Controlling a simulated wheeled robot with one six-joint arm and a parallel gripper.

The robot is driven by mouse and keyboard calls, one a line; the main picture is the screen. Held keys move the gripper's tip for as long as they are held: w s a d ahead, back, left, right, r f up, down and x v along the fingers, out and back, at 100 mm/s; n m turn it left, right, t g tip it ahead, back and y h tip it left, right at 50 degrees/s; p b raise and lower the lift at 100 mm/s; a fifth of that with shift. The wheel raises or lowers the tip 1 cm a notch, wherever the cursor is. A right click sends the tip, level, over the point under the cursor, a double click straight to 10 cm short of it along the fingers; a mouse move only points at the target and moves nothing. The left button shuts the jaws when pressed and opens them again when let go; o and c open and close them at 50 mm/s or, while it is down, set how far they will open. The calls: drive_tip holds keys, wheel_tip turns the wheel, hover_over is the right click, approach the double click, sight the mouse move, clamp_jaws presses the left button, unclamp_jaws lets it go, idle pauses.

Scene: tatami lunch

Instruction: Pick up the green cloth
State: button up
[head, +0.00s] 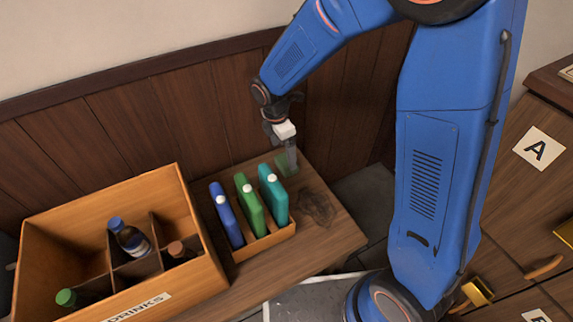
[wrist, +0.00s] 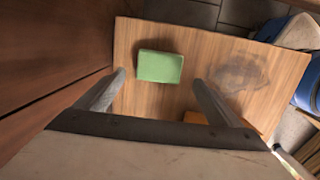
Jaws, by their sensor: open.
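The green cloth (wrist: 160,67) looks like a small folded rectangular block lying flat on the wooden table top. In the wrist view it is wholly in sight, beyond and between the two fingertips of my gripper (wrist: 159,82). In the head view the cloth (head: 281,166) shows only in part near the wall, behind the fingers and a teal bottle. My gripper (head: 287,158) is open and empty, pointing down at the cloth. I cannot tell its exact height above the cloth.
A wooden rack (head: 268,243) holding blue, green and teal flat bottles (head: 273,195) stands close in front of the cloth. A divided DRINKS crate (head: 190,235) is at left. A dark stain (head: 317,207) marks the table (head: 335,240). The panelled wall (head: 200,110) is close behind.

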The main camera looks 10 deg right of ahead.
sight(286, 161)
drive_tip(key=shift+w+d+f, duration=0.1)
drive_tip(key=shift+d+f, duration=0.1)
drive_tip(key=shift+f, duration=0.75)
drive_tip(key=shift+w+d+f, duration=0.1)
drive_tip(key=shift+d+f, duration=0.05)
drive_tip(key=shift+f, duration=0.75)
drive_tip(key=shift+w+d+f, duration=0.1)
drive_tip(key=shift+d+f, duration=0.1)
drive_tip(key=shift+f, duration=0.75)
drive_tip(key=c, duration=1.2)
